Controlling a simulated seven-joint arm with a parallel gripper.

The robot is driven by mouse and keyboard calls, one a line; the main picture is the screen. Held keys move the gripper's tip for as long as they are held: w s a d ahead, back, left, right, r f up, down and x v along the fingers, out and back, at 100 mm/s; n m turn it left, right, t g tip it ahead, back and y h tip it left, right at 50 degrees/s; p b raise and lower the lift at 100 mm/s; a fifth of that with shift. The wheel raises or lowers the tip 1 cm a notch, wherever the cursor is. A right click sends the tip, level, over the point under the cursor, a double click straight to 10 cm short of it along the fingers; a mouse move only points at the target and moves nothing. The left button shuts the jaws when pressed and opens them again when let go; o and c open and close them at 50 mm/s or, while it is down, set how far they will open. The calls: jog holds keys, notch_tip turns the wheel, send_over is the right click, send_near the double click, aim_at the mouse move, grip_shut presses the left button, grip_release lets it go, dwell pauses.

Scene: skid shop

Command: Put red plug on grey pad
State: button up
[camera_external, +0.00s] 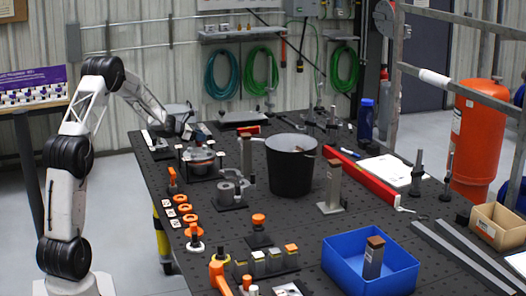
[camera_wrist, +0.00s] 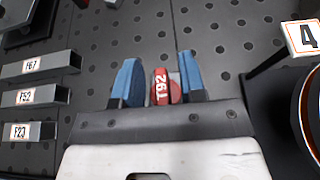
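The red plug (camera_wrist: 161,88), labelled T92, lies between the two blue fingers of my gripper (camera_wrist: 160,80) in the wrist view. The fingers stand apart; I see no clear grip on both sides. In the external view my gripper (camera_external: 190,127) is low over the far left part of the dark table, and the plug cannot be made out there. I cannot tell for sure which surface is the grey pad.
Grey labelled bars (camera_wrist: 40,97) lie to the left in the wrist view. The perforated table (camera_external: 300,225) also holds a black bucket (camera_external: 290,172), a blue bin (camera_external: 345,275) and a red beam (camera_external: 365,180).

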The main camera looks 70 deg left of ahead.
jog(key=v, duration=1)
jog(key=shift+s, duration=0.3)
jog(key=shift+r, duration=0.1)
dwell(0.4)
jog(key=w+d+r+m+g+h, duration=0.1)
jog(key=w+d+r+m+h, duration=0.2)
jog(key=d, duration=0.9)
jog(key=w+d+r+m+g+h, duration=0.15)
jog(key=d+r+m, duration=0.35)
jog(key=d, duration=0.8)
jog(key=s+d+r+m+g, duration=0.2)
jog(key=d+m, duration=0.3)
jog(key=d, duration=0.6)
jog(key=s+d+r+m+g, duration=0.2)
jog(key=d+m, duration=0.2)
jog(key=d, duration=0.8)
jog(key=s+d+m+g+y, duration=0.1)
jog(key=s+d+m+g, duration=0.1)
jog(key=s+d+m, duration=0.45)
jog(key=s+d+m+g, duration=0.25)
jog(key=s+d, duration=0.45)
jog(key=d, duration=0.4)
jog(key=s+d+f+m+y, duration=0.1)
jog(key=s+d+m, duration=0.3)
jog(key=s, duration=0.4)
jog(key=s+d+f+m+y, duration=0.2)
jog(key=s+d+m, duration=0.2)
jog(key=s+m, duration=0.2)
jog(key=shift+s, duration=1.1)
